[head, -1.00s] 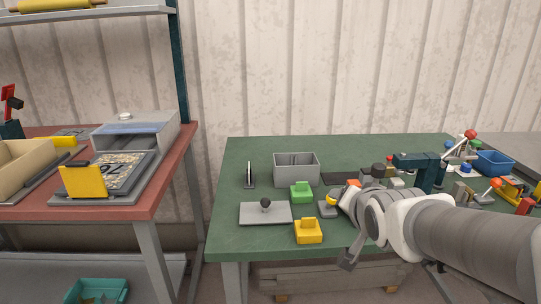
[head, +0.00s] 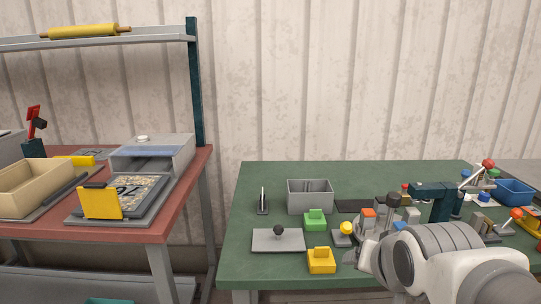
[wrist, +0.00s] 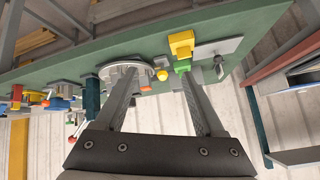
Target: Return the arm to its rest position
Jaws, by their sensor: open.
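My arm reaches in from the lower right of the head view, its pale wrist joint (head: 425,258) at the front edge of the green table (head: 265,185). Beyond the fingertips show a yellow block (wrist: 182,44), a green block (wrist: 182,66) and a round grey disc (wrist: 126,72).
On the green table stand a grey bin (head: 310,197), a grey plate with a black knob (head: 278,240), a dark green press (head: 437,198) and a blue bin (head: 514,191). A red-topped table (head: 150,224) with a wooden tray (head: 28,188) stands left, across a gap.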

